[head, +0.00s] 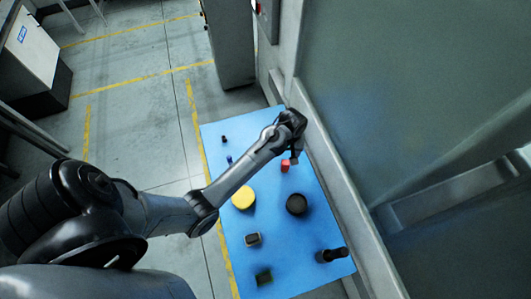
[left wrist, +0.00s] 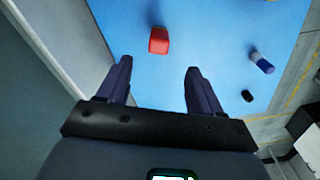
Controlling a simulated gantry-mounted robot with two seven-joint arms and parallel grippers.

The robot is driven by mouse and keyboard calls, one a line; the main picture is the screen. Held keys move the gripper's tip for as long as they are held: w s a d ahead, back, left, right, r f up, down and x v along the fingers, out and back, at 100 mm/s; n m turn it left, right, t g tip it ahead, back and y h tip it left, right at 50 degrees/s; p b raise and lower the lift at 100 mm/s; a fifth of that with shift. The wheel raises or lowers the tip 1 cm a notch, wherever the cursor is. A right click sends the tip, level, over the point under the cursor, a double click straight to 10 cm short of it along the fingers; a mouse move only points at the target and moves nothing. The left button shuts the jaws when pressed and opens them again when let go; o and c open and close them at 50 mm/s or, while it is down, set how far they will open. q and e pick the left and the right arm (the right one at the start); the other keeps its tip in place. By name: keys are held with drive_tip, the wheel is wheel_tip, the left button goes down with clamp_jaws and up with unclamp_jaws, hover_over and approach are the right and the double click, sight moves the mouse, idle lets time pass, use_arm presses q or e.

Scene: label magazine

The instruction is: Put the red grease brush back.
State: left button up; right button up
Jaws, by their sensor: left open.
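My right gripper is not in view.
A blue-and-white cylinder (left wrist: 262,63) lies right of the red object. A wall edge (head: 340,185) borders the table.

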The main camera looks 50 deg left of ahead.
use_arm(q)
drive_tip(key=s+d+r+m+t, duration=0.1)
drive_tip(key=s+d+r+m, duration=0.1)
drive_tip(key=s, duration=0.5)
drive_tip(key=s+d+r+m+t, duration=0.1)
drive_tip(key=s+d+r+m, duration=0.2)
drive_tip(key=s, duration=0.4)
drive_tip(key=s+d+r+m+t, duration=0.1)
drive_tip(key=s+d+r+m, duration=0.2)
drive_tip(key=s+m, duration=0.3)
drive_tip(key=shift+s+d+r, duration=0.25)
drive_tip(key=shift+s+d, duration=0.2)
drive_tip(key=shift+s, duration=0.1)
wheel_tip(320, 180, up, 8)
drive_tip(key=p, duration=0.7)
drive_tip(key=shift+f+p, duration=0.2)
drive_tip(key=shift+p, duration=0.1)
